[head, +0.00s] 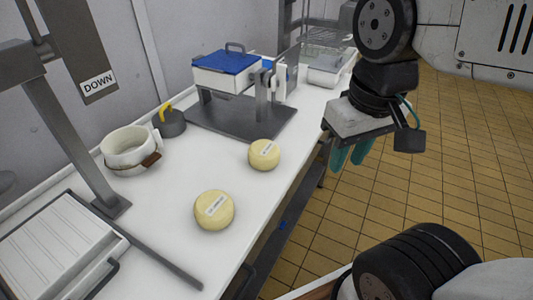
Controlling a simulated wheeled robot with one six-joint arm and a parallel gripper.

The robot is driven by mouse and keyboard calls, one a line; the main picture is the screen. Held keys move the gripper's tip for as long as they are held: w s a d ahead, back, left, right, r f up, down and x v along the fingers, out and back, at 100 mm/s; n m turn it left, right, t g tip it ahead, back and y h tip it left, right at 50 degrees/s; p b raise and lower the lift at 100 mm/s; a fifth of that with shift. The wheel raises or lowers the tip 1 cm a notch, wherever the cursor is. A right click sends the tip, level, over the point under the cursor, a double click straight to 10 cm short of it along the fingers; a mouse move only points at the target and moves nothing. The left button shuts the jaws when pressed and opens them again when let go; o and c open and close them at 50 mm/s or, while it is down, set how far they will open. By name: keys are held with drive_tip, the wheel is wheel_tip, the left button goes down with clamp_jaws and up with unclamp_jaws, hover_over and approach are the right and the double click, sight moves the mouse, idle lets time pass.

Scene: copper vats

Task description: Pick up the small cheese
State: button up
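Two pale yellow round cheeses with white labels lie on the white table in the head view. The smaller cheese (264,155) is farther back, near the table's right edge. The larger cheese (214,210) is nearer and to the left. My gripper (348,156) hangs to the right of the table, over the floor, with teal fingers pointing down. It is to the right of the small cheese and apart from it. The two fingers show a narrow gap between them, and nothing is seen in them.
A white pot (129,147) and a grey weight with yellow handle (170,121) stand at the left. A press with a blue-lidded box (226,70) stands behind the cheeses. A ribbed tray (55,250) and a metal frame with a "DOWN" sign (97,83) are at left.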

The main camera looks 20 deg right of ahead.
drive_tip(key=shift+o, duration=0.3)
drive_tip(key=o, duration=1)
drive_tip(key=shift+w+f, duration=0.15)
drive_tip(key=shift+f, duration=0.15)
drive_tip(key=o, duration=0.5)
drive_tip(key=shift+w+a+f+g, duration=0.1)
drive_tip(key=shift+w+f+g, duration=0.25)
drive_tip(key=shift+g, duration=0.15)
drive_tip(key=m, duration=0.5)
hover_over(264, 147)
drive_tip(key=f, duration=1.2)
drive_tip(key=shift+w+a, duration=0.1)
drive_tip(key=shift+w, duration=0.1)
drive_tip(key=shift+s+f, duration=0.15)
drive_tip(key=shift+f, duration=1.8)
drive_tip(key=shift+s+f, duration=0.1)
drive_tip(key=shift+f, duration=1.8)
